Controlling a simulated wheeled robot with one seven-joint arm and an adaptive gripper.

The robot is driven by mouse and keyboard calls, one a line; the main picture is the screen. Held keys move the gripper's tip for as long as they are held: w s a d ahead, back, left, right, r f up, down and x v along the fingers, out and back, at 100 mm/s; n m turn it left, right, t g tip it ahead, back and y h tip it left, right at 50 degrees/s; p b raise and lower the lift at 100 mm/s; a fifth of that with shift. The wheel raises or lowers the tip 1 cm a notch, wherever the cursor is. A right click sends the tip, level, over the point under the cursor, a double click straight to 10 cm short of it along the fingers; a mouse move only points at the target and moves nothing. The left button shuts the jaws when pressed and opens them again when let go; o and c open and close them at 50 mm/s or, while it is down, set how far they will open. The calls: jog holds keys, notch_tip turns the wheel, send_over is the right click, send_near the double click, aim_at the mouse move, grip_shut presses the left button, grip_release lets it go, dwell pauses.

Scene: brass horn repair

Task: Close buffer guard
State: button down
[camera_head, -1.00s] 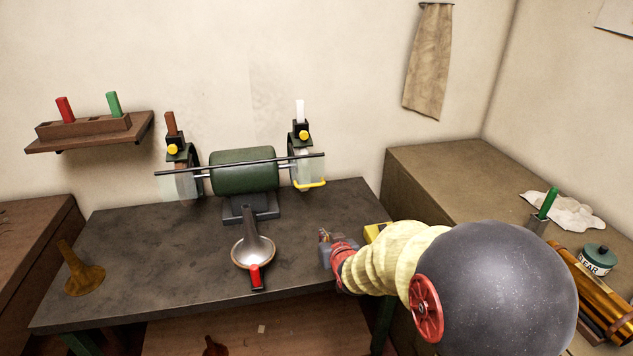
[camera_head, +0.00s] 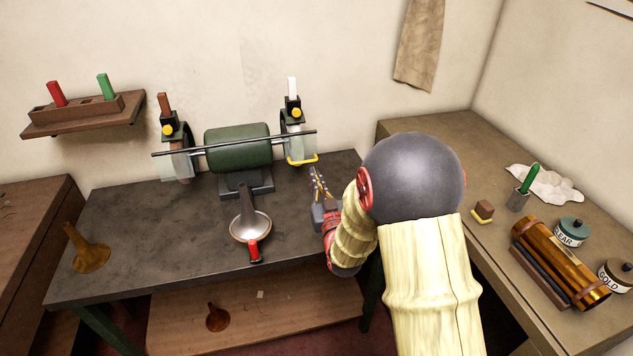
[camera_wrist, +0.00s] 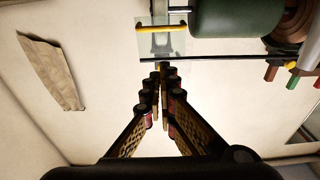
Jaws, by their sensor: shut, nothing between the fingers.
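The buffer (camera_head: 238,147) stands on the dark bench, with a green motor body and a wheel at each end. The right guard (camera_head: 300,148) is a clear panel with a yellow handle (camera_head: 303,161) along its lower edge. The left guard (camera_head: 180,166) is a clear panel at the left wheel. My gripper (camera_head: 315,172) is shut and empty, just below and right of the yellow handle, apart from it as far as I can tell. In the wrist view, the yellow handle (camera_wrist: 160,27) and clear panel lie beyond my fingertips (camera_wrist: 162,72).
A brass bell (camera_head: 88,252) stands at the left. A dark bar (camera_head: 233,144) runs across the buffer's front. The right bench holds jars and a brass tube (camera_head: 560,258).

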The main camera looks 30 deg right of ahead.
jog(key=w+d+f, duration=0.1)
jog(key=w+d, duration=0.1)
jog(key=w, duration=0.7)
jog(key=shift+w+d+f+b, duration=0.15)
jog(key=shift+d+f+b, duration=0.15)
jog(key=shift+f+b, duration=0.15)
jog(key=shift+b, duration=0.3)
jog(key=w+f+t+b, duration=0.1)
jog(key=b, duration=0.4)
jog(key=shift+w+d+f, duration=0.1)
jog(key=shift+d+f, duration=0.1)
jog(key=shift+r, duration=0.15)
